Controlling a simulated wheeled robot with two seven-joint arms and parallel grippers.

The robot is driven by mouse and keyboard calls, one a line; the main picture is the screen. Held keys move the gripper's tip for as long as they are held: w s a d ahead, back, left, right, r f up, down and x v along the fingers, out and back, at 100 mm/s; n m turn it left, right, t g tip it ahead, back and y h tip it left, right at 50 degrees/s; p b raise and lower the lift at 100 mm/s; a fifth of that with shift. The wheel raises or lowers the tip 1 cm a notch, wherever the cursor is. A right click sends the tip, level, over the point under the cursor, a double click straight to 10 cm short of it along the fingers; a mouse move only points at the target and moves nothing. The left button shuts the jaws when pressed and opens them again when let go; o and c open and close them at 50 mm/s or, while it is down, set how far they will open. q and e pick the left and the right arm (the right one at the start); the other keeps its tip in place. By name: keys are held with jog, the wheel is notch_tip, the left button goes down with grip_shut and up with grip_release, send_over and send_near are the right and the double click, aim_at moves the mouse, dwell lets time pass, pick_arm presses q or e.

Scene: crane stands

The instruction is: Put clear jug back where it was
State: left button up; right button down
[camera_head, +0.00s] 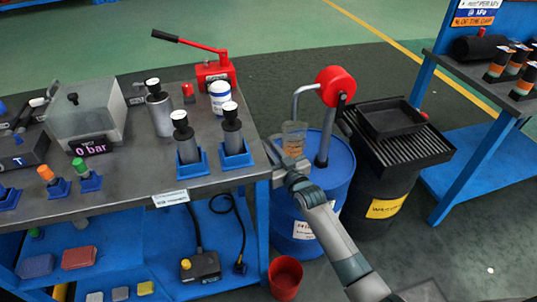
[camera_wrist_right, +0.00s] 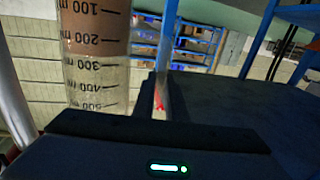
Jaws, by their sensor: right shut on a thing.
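The clear jug (camera_head: 293,138) is upright in front of the blue drum, near the bench's right end, below the curved grey spout. In the right wrist view the jug (camera_wrist_right: 95,60) fills the upper left, its printed scale upside down. Brownish liquid fills its low-number end, to a little past the 200 mark. My right gripper (camera_head: 284,163) is at the jug and shut on it. The grip looks to be at the handle, mostly hidden by the dark fingers. My left gripper is in neither view.
The blue drum (camera_head: 335,175) carries a red-wheeled pump (camera_head: 336,86). A black drum with a drain tray (camera_head: 400,150) stands to its right. The grey bench (camera_head: 130,190) holds cylinders in blue stands, a white tub (camera_head: 220,97) and a red hand pump (camera_head: 215,72). A red bucket (camera_head: 285,277) is on the floor.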

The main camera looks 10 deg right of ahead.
jog(key=shift+w+a, duration=0.1)
jog(key=shift+w, duration=0.3)
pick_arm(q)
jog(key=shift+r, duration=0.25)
